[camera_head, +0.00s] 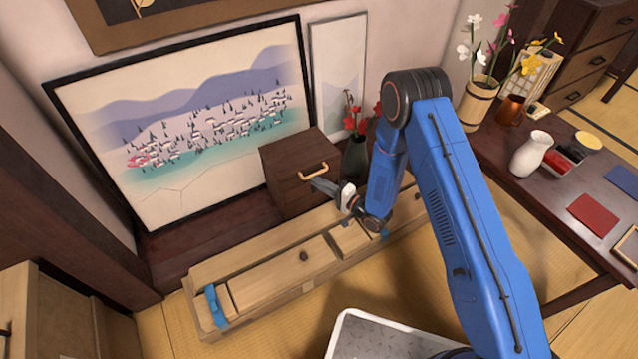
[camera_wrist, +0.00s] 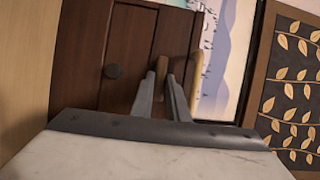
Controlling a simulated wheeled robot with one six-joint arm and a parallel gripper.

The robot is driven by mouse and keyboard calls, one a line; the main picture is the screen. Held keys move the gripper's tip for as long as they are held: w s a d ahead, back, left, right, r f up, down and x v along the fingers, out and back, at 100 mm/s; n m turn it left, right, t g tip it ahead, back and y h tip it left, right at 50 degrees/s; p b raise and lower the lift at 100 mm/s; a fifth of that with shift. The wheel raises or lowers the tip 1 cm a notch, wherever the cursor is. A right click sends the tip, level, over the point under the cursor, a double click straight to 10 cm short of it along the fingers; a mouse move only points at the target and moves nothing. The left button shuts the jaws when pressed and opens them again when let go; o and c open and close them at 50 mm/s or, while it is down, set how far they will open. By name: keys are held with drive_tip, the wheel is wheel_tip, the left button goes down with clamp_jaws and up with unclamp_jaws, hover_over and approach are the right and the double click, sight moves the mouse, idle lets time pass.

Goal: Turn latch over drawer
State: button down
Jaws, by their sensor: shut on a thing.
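A small dark brown wooden cabinet (camera_head: 283,178) stands against the wall at the left of my arm, with a pale gold handle (camera_head: 314,170) near its top edge. My gripper (camera_head: 318,185) reaches the cabinet's front just below the handle. In the wrist view my two fingers (camera_wrist: 162,78) are close together against the front, beside the handle (camera_wrist: 196,70). They are shut on the small dark latch, which is mostly hidden by the fingers.
A long pale wooden box with blue straps (camera_head: 280,270) lies on the floor in front of the cabinet. A vase of red flowers (camera_head: 355,155) stands right of it. A landscape picture (camera_head: 190,120) leans behind. A low dark table (camera_head: 535,195) with several items stands at right.

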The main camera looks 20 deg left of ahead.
drive_tip(key=shift+s+a+r+n+t+h, duration=0.15)
drive_tip(key=shift+n+t+h, duration=0.35)
drive_tip(key=shift+n+h, duration=1.15)
drive_tip(key=shift+s+a+r+n+t+h, duration=0.15)
drive_tip(key=shift+n+t+h, duration=0.4)
drive_tip(key=shift+n, duration=2.15)
drive_tip(key=shift+s+r+n+t+h, duration=0.2)
drive_tip(key=shift+n+t+h, duration=0.25)
drive_tip(key=shift+n+h, duration=1.25)
drive_tip(key=shift+n+y, duration=0.5)
drive_tip(key=shift+n, duration=0.05)
drive_tip(key=c, duration=1.7)
unclamp_jaws()
drive_tip(key=shift+d+r, duration=0.1)
